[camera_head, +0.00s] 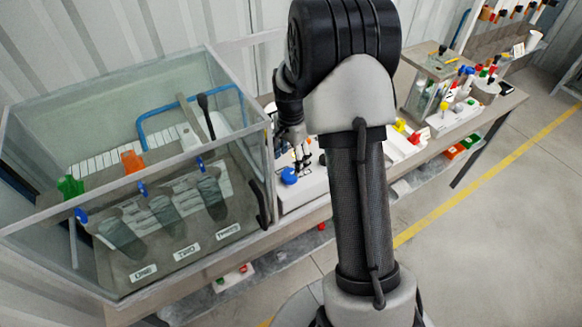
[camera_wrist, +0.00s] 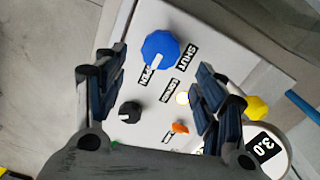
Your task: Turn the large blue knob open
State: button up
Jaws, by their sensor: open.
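The large blue knob (camera_wrist: 160,48) sits on a white panel (camera_wrist: 215,55) in the wrist view. An OPEN label lies just below it and a SHUT label to its right. A pale pointer mark shows on the knob's face, roughly on the side of the OPEN label; its exact setting is hard to tell. In the head view the blue knob (camera_head: 289,176) shows low on the white panel, below my gripper (camera_head: 301,154). In the wrist view my gripper (camera_wrist: 162,75) is open and empty, its fingers to the left and right, with the knob beyond and between them.
On the panel are a black knob (camera_wrist: 130,112), an orange knob (camera_wrist: 180,127) and a yellow knob (camera_wrist: 257,107). A glass tank (camera_head: 130,170) stands left of the panel. More devices (camera_head: 450,100) stand along the bench to the right, with open floor in front.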

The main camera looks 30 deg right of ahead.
aim_at(291, 173)
notch_tip(291, 173, up, 6)
dwell(0.7)
